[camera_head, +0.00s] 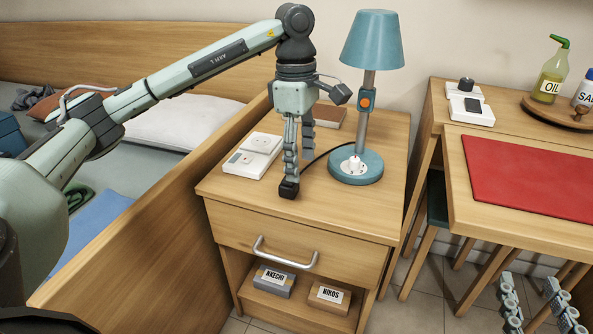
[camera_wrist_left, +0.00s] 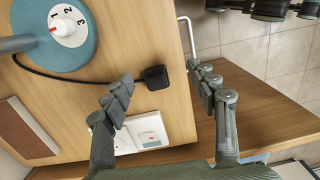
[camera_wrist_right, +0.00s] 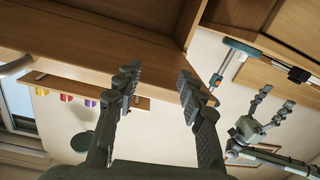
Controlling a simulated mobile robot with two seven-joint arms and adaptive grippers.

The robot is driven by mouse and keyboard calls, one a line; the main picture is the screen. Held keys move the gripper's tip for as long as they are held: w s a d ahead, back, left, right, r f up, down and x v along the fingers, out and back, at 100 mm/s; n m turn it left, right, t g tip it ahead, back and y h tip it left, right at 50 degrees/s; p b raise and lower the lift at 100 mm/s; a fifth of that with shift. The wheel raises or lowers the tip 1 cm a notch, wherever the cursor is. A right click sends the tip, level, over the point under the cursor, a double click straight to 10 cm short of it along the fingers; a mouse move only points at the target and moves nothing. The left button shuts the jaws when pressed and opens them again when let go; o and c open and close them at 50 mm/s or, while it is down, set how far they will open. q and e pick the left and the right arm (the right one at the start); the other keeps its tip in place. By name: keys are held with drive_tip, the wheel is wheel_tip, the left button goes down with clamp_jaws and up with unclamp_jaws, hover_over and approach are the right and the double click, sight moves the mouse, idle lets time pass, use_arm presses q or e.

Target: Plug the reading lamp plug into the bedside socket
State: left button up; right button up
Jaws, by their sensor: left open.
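The black plug (camera_head: 289,188) lies on the bedside cabinet near its front edge. Its dark cord runs back to the teal reading lamp (camera_head: 373,45). In the left wrist view the plug (camera_wrist_left: 157,77) shows between the spread fingers of my left gripper (camera_wrist_left: 160,72). My left gripper (camera_head: 298,167) is open and points down over the plug; contact cannot be told. The white bedside socket (camera_head: 253,155) lies left of the gripper on the cabinet top, and partly shows behind a finger in the left wrist view (camera_wrist_left: 150,128). My right gripper (camera_head: 529,281) is open and empty at the lower right.
The lamp base (camera_head: 357,167) with a dial stands right of my left gripper. A brown book (camera_head: 331,115) lies behind it. The bed's wooden side (camera_head: 170,215) rises left of the cabinet. A table with a red mat (camera_head: 530,175) stands right, with another white unit (camera_head: 471,110) beyond.

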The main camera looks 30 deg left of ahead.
sight(289, 186)
use_arm(q)
drive_tip(key=a, duration=0.2)
drive_tip(key=a+r, duration=0.1)
drive_tip(key=shift+w+y, duration=0.25)
drive_tip(key=shift+y, duration=0.15)
use_arm(e)
drive_tip(key=shift+a+r+m, duration=0.35)
drive_tip(key=shift+a+m, duration=0.05)
drive_tip(key=shift+a, duration=0.05)
use_arm(q)
drive_tip(key=shift+f, duration=0.15)
drive_tip(key=shift+f, duration=1.25)
use_arm(e)
drive_tip(key=shift+a+r+y, duration=0.4)
drive_tip(key=shift+r, duration=0.4)
